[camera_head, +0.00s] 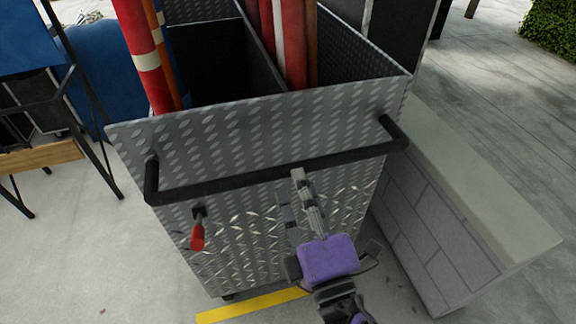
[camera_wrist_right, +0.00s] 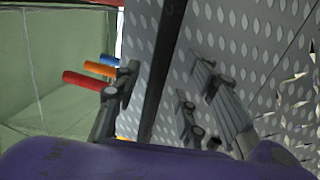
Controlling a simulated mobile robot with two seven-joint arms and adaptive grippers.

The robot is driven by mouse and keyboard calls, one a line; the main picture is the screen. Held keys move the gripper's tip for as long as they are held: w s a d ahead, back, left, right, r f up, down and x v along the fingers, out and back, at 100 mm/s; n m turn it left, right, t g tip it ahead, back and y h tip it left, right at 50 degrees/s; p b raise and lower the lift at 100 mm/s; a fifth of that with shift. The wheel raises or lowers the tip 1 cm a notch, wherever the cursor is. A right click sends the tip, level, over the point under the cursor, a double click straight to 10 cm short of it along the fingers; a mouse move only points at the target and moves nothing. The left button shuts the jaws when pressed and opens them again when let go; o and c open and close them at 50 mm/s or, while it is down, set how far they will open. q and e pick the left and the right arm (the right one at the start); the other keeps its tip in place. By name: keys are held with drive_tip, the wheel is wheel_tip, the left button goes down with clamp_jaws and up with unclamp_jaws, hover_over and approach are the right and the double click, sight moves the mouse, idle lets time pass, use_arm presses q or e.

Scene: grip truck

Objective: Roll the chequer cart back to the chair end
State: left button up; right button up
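The chequer cart (camera_head: 245,138) is an upright metal bin with raised tread pattern. A black push bar (camera_head: 230,183) runs across its near side. My right gripper (camera_head: 292,185) is at the bar, right of its middle, with fingertips near its lower edge. In the right wrist view the gripper's fingers (camera_wrist_right: 165,90) stand apart and the bar (camera_wrist_right: 165,60) passes between them; contact is unclear. A chair (camera_head: 25,45) with blue fabric, black frame and a wooden arm is partly visible at left. My left gripper is not in view.
Red, white and orange poles (camera_head: 146,60) stand in the cart. A red-gripped lever (camera_head: 197,235) hangs on its near face. A grey block wall (camera_head: 450,225) runs close along the right. A yellow floor line (camera_head: 255,303) lies below the cart. Pale floor at lower left is clear.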

drive_tip(key=p+x, duration=0.1)
drive_tip(key=x, duration=0.4)
drive_tip(key=shift+c, duration=0.3)
clamp_jaws()
